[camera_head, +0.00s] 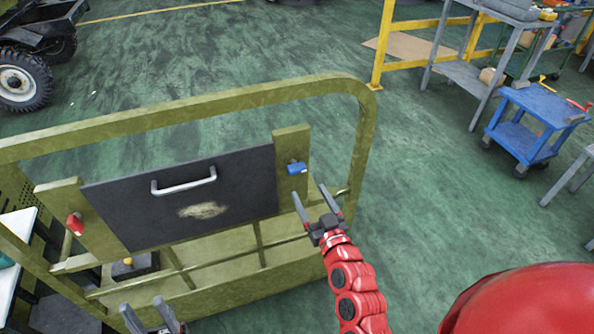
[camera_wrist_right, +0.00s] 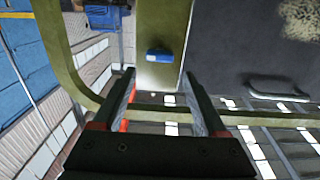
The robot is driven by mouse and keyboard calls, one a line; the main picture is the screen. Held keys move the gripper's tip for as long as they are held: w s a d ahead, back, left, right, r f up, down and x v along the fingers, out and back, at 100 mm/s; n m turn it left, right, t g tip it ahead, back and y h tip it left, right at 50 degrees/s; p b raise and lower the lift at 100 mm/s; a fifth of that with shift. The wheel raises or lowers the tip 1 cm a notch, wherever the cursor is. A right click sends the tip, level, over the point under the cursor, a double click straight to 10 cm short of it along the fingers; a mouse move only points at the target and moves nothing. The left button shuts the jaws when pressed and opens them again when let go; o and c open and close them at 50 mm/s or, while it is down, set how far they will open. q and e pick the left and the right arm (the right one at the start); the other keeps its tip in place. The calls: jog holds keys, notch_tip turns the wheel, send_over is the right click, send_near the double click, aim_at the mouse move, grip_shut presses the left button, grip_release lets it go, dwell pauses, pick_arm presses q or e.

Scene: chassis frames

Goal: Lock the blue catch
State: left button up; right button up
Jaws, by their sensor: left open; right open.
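The blue catch (camera_head: 297,169) sits on the olive upright at the right edge of the black panel (camera_head: 240,184). It also shows in the right wrist view (camera_wrist_right: 159,55), lying crosswise on the olive plate. My right gripper (camera_head: 317,205) is open and empty, just below and to the right of the catch, apart from it. In the right wrist view the catch shows beyond and between the open fingertips (camera_wrist_right: 158,75). My left gripper (camera_head: 146,314) is open at the bottom edge of the head view, below the frame's lower left part and far from the catch.
A red catch (camera_head: 75,224) is on the panel's left upright. A silver handle (camera_head: 184,181) stands out from the panel. The olive frame's top rail (camera_head: 200,112) curves down on the right. Open green floor (camera_head: 440,190) lies right of it; a blue cart (camera_head: 530,125) stands further off.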

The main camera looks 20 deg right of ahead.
aim_at(299, 172)
jog(key=w+p, duration=0.1)
jog(key=w, duration=0.9)
jog(key=shift+w+a+p, duration=0.15)
jog(key=shift+w+p, duration=0.05)
jog(key=shift+p, duration=0.2)
jog(key=c, duration=1.1)
